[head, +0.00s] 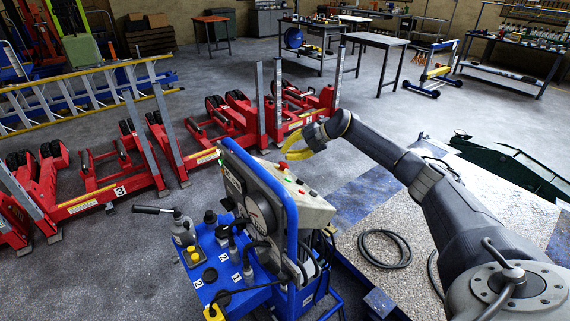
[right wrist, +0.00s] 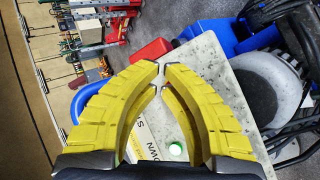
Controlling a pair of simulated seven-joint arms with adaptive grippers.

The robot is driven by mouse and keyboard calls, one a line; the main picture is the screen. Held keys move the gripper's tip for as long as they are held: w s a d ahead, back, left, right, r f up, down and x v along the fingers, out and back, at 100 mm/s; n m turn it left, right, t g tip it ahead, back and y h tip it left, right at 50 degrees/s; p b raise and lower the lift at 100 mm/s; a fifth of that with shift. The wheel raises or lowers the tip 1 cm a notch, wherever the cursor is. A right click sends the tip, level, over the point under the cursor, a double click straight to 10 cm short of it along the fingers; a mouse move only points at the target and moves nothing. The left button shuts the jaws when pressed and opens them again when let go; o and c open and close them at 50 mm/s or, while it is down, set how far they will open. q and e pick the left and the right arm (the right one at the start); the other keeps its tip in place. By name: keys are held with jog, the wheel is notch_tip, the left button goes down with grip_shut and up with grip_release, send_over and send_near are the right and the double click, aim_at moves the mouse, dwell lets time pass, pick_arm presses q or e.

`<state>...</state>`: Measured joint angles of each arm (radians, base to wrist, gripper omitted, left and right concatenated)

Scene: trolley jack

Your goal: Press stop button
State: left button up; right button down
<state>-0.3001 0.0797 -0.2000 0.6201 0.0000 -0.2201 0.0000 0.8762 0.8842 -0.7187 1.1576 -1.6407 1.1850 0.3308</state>
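A grey control box (head: 306,207) sits on top of the blue trolley unit (head: 291,235); small red and green parts show on its top. The fingers hide part of the panel. My left gripper is not in view.
Black cables and hoses (right wrist: 303,50) hang beside the panel. A row of red wheel lifts (head: 215,130) stands behind the trolley unit. Workbenches (head: 380,40) stand at the back.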

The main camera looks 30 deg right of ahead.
jog(key=shift+a+f, duration=0.1)
dwell(1.3)
jog(key=shift+a+f, duration=0.15)
jog(key=shift+f, duration=0.1)
jog(key=shift+s+a+f, duration=0.1)
jog(key=shift+a+f, duration=0.3)
jog(key=shift+f, duration=0.05)
dwell(1.3)
jog(key=shift+d+r, duration=0.1)
jog(key=shift+r, duration=0.05)
jog(key=shift+d+r, duration=0.5)
jog(key=shift+r, duration=0.15)
jog(key=shift+d+r, duration=0.1)
jog(key=d+r, duration=0.3)
jog(key=shift+w+r, duration=0.3)
jog(key=shift+r, duration=0.05)
dwell(0.4)
dwell(0.6)
